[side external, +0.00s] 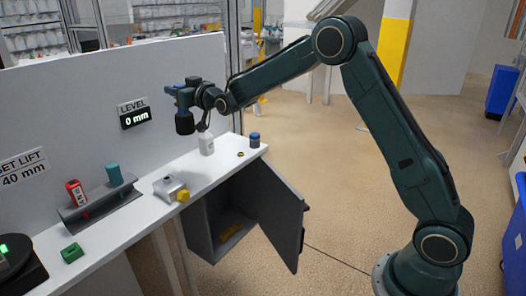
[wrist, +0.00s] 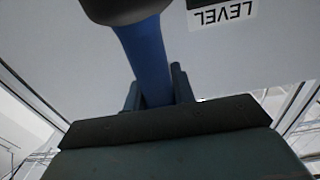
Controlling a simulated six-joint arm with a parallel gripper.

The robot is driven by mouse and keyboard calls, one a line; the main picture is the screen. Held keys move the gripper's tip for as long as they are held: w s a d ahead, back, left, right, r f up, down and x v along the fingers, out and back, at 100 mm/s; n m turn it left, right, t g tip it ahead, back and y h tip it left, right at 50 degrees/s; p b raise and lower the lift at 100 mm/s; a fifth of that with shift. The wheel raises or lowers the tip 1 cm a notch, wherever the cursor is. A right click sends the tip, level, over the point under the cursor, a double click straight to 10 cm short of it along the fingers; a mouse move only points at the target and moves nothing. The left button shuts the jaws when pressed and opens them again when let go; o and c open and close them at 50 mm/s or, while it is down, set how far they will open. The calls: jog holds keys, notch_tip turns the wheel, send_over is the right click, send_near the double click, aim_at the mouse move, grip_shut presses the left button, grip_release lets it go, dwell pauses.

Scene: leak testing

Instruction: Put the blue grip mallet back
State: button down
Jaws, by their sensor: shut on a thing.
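My gripper (side external: 182,95) is shut on the blue grip mallet, up in front of the back panel and above the far end of the white bench. In the wrist view my gripper's fingers (wrist: 155,92) close on both sides of the mallet's blue handle (wrist: 148,52). The mallet's dark head (wrist: 125,8) is beyond the fingers, partly cut off by the frame's top edge. In the side view the black head (side external: 184,122) hangs clear of the bench, and the gripper hides most of the handle.
A white bottle (side external: 206,144) stands close below the gripper. A blue-topped jar (side external: 255,140) and brass ring (side external: 240,154) are to its right. The cabinet door (side external: 284,215) below stands open.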

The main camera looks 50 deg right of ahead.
jog(key=w+r, duration=0.1)
jog(key=r, duration=0.1)
jog(key=w+r, duration=0.1)
jog(key=r, duration=0.1)
jog(key=w+d+r, duration=0.1)
jog(key=r, duration=0.1)
jog(key=shift+w+d, duration=0.1)
jog(key=shift+w, duration=0.05)
notch_tip(320, 180, down, 16)
jog(key=shift+r, duration=0.2)
dwell(0.4)
jog(key=shift+f, duration=2.3)
jog(key=c, duration=1.2)
grip_release()
jog(key=shift+o, duration=0.2)
